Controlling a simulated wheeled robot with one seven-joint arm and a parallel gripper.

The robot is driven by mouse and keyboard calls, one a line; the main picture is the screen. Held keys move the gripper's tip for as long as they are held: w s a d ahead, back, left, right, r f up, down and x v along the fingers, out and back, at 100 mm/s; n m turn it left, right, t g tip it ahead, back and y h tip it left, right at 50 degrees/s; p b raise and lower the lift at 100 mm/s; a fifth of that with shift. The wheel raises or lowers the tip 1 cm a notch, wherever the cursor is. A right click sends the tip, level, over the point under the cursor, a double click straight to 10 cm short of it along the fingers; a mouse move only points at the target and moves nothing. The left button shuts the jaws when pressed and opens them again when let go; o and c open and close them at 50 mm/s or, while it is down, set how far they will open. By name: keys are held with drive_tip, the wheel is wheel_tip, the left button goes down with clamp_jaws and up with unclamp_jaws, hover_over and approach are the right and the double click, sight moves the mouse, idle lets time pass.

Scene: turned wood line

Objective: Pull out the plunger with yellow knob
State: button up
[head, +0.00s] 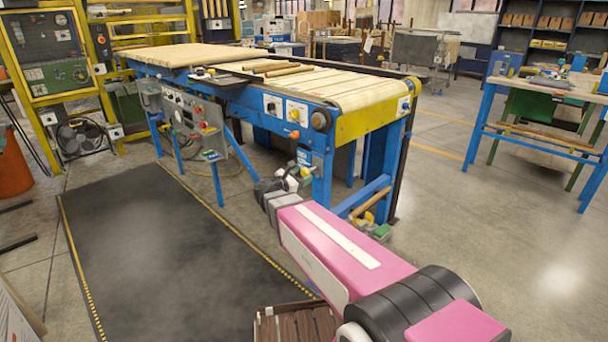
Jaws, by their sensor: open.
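My pink arm reaches from the lower right toward the near leg of the blue conveyor frame (335,137). My gripper (284,182) is at its far end, beside the small fittings on that leg. It is open, but its fingers are small and partly merge with the fittings. A small yellowish knob (306,172) shows just right of the gripper, by white and green parts. I cannot tell for sure whether it is the plunger's knob, or whether the fingers touch it. The plunger's shaft is not visible.
The conveyor carries turned wood pieces (275,68) on its top. An orange knob (294,135) and a control panel (190,112) are on its side. A dark mat (165,245) lies in front. A blue workbench (545,120) stands at right, with open floor between.

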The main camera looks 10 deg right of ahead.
drive_tip(key=v, duration=0.9)
drive_tip(key=s+d+f+m+g+y, duration=0.5)
drive_tip(key=s+d+f+m+g, duration=0.15)
drive_tip(key=d+f+m, duration=0.4)
drive_tip(key=s+f+m+g+y, duration=0.4)
drive_tip(key=s+f+m+y, duration=0.2)
drive_tip(key=m+y, duration=0.3)
drive_tip(key=d+m, duration=0.1)
drive_tip(key=m, duration=0.1)
drive_tip(key=shift+s+f+m+y, duration=0.15)
drive_tip(key=shift+f+m+y, duration=0.15)
drive_tip(key=shift+f+m, duration=0.1)
idle(0.6)
